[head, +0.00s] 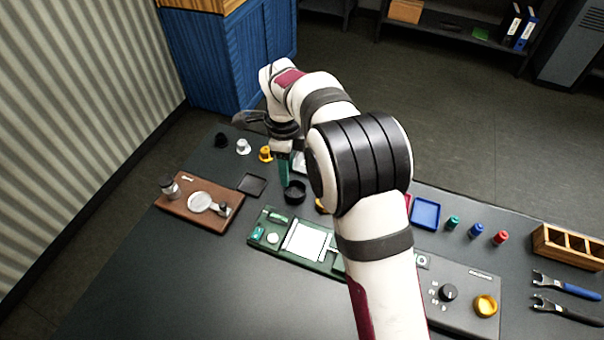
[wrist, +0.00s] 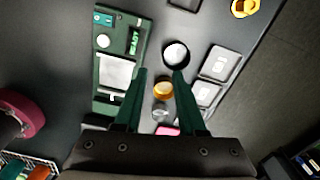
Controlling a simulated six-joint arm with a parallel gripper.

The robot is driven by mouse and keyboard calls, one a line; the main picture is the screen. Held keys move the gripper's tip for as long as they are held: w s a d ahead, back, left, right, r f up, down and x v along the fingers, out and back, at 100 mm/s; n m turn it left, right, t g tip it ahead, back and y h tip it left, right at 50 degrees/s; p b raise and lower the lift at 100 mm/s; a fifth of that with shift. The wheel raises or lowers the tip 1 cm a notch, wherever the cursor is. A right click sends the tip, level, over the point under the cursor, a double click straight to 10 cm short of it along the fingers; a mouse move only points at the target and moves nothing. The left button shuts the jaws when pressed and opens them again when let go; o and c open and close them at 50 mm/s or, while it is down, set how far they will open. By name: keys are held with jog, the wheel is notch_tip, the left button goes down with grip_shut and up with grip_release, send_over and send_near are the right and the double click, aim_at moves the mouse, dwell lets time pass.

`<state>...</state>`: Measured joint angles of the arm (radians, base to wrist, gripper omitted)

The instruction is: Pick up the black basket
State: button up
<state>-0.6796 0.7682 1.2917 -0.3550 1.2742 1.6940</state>
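The black basket (head: 294,194) is a small round cup standing upright on the dark table, left of my arm's elbow in the head view. In the wrist view the basket (wrist: 165,58) shows as a black ring with a pale inside, just past my fingertips and toward the right one. My gripper (head: 284,172) points down close to the basket, on its far left side. In the wrist view my gripper (wrist: 160,73) has its green fingers apart with nothing held between them. I cannot tell its exact height above the basket.
A green board (head: 262,240) lies in front of the basket, and a black square pad (head: 252,185) lies left. An amber ring (wrist: 163,96) and a grey ring (wrist: 160,113) appear between my fingers. White trays (wrist: 221,63) sit to the right.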

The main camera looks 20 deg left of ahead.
aim_at(292, 198)
jog(key=f, duration=0.7)
jog(key=w+f, duration=0.1)
jog(key=f, duration=0.3)
jog(key=shift+d+f, duration=0.2)
jog(key=shift+d, duration=0.1)
grip_shut()
